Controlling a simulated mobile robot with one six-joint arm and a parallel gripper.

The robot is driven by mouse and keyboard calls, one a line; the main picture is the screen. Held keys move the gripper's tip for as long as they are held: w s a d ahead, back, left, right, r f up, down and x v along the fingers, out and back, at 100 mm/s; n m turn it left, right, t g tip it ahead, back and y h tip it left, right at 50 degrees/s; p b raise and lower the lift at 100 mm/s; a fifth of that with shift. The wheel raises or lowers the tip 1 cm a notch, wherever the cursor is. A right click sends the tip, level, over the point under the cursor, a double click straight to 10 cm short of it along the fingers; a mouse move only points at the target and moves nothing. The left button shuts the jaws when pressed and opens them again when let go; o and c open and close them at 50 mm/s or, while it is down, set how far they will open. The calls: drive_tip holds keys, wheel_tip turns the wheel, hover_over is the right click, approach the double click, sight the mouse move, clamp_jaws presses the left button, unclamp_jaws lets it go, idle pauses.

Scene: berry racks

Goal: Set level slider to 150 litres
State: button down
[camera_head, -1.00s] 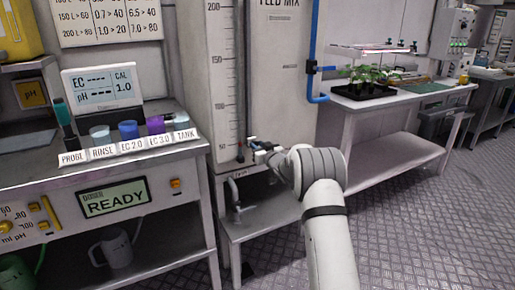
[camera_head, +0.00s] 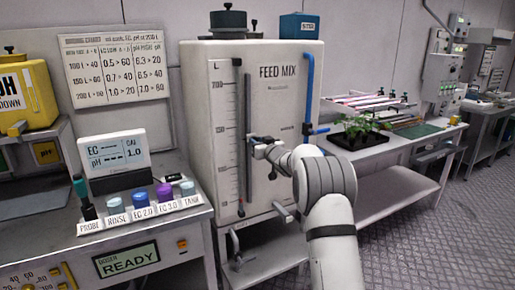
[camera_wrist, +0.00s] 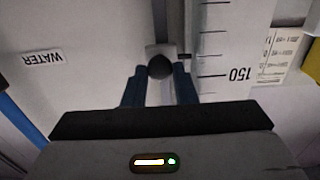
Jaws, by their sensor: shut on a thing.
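The level slider is a dark round knob (camera_wrist: 160,67) on a pale block, on a vertical track (camera_head: 247,110) on the front of the white feed mix tank (camera_head: 285,100). My gripper (camera_head: 252,140) is shut on the knob, with a blue finger on each side of it in the wrist view (camera_wrist: 160,88). The printed litre scale (camera_head: 228,130) runs beside the track. In the wrist view the upside-down 150 label (camera_wrist: 240,74) is close to level with the knob. The exact reading cannot be told. My gripper partly hides the slider in the head view.
A blue pipe (camera_head: 308,90) runs down the tank right of the track. A bench with a plant tray (camera_head: 357,144) stands to the right. The dosing bench with several cups (camera_head: 141,200) and an EC/pH display (camera_head: 113,152) is at left.

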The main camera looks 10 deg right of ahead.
drive_tip(key=shift+r+p, duration=1.25)
drive_tip(key=shift+r, duration=1.1)
drive_tip(key=c, duration=1.2)
unclamp_jaws()
drive_tip(key=shift+s, duration=0.1)
drive_tip(key=b+v, duration=0.1)
drive_tip(key=v, duration=0.6)
drive_tip(key=shift+s, duration=0.25)
drive_tip(key=shift+d, duration=0.1)
